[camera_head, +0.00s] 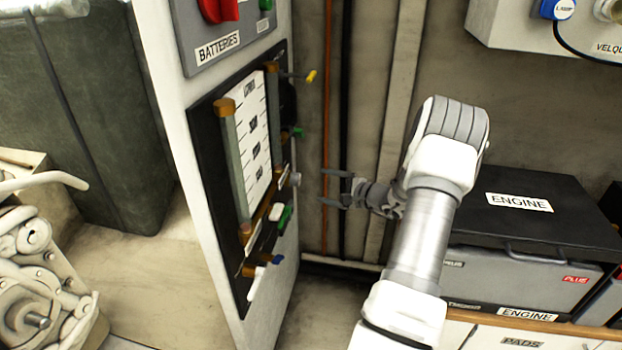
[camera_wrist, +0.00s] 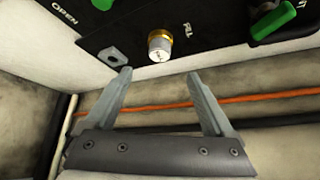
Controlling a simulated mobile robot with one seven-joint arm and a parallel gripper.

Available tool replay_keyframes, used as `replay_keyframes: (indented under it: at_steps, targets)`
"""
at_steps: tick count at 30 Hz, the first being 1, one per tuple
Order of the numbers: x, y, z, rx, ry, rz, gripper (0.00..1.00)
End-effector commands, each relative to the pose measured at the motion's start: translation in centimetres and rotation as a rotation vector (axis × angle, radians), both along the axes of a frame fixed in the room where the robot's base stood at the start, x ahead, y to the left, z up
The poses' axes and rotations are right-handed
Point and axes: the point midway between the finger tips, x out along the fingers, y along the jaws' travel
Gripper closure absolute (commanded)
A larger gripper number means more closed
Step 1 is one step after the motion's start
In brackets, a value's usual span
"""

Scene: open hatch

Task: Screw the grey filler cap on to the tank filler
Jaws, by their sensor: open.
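A pale grey round cap (camera_wrist: 159,50), seemingly the filler cap, sits at a brass ring (camera_wrist: 159,34) on the black panel, beside partly cut lettering. The ring appears to be the tank filler; I cannot tell whether the cap is threaded on. In the head view a small grey round end (camera_head: 296,179), likely the same cap, sticks out from the panel's right edge. My gripper (camera_head: 326,188) is open and empty, to the right of it and apart from it. In the wrist view my gripper's fingertips (camera_wrist: 159,73) are spread just below the cap, with nothing between them.
The black panel (camera_head: 205,150) carries a sight gauge (camera_head: 254,135) and several coloured levers. A green handle (camera_wrist: 273,20) and a grey hexagonal piece (camera_wrist: 112,57) flank the cap. An orange pipe (camera_head: 327,110) runs down the wall. A black-lidded ENGINE case (camera_head: 535,205) stands right.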

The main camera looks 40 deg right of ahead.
Motion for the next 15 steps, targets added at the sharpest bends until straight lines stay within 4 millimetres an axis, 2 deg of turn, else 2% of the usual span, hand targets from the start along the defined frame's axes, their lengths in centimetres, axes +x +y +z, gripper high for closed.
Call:
replay_keyframes:
  at_steps: [3, 6, 10, 15]
  targets:
    - [-2.5, -0.5, 1.0, 0.0, 0.001, -0.002, 0.12]
    - [-4.0, -0.7, 1.4, -0.001, 0.0, -0.001, 0.12]
    - [-5.2, -0.9, 1.7, 0.0, 0.0, 0.0, 0.12]
    - [-5.8, -1.0, 1.8, 0.0, 0.0, 0.001, 0.12]
